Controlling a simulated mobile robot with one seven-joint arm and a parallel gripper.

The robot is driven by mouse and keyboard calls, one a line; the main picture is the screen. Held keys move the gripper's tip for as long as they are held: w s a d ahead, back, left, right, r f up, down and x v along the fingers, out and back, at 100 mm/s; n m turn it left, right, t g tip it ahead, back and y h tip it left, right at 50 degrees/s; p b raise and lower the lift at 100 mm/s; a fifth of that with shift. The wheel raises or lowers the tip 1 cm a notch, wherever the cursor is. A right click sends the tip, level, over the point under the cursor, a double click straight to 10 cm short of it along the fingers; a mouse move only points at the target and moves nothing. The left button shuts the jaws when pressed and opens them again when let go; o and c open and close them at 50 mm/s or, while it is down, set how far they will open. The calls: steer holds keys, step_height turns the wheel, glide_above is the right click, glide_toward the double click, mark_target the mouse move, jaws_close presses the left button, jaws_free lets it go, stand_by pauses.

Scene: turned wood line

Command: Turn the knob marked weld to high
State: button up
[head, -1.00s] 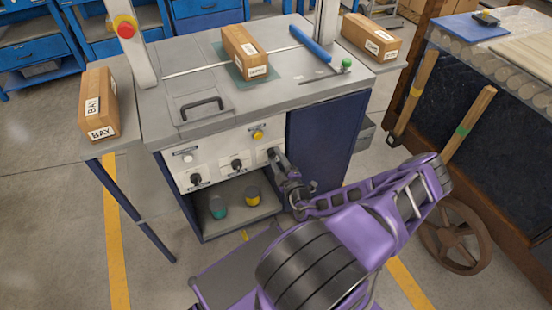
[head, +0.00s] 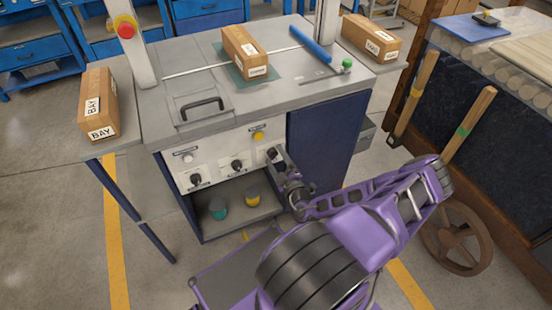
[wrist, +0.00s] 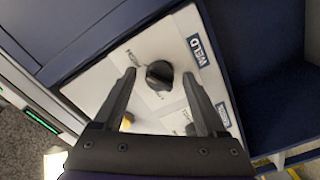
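The weld knob (wrist: 158,75) is a dark round knob on a white panel, beside a blue label reading WELD (wrist: 200,47). It also shows at the right end of the panel in the head view (head: 272,154). My gripper (wrist: 159,77) is open, with one fingertip on each side of the knob and visible gaps between. In the head view my gripper (head: 279,160) is at the panel, just in front of this knob. Small print around the knob is too small to read surely.
Two other dark knobs (head: 237,166) (head: 196,179) sit to the left on the same panel. A yellow button (head: 258,135) is above them. An open shelf (head: 235,215) lies below. A blue door (head: 325,140) is to the right.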

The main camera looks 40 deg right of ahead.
steer(key=p+v, duration=0.1)
steer(key=v, duration=1.6)
steer(key=shift+s, duration=0.2)
steer(key=shift+a, duration=0.1)
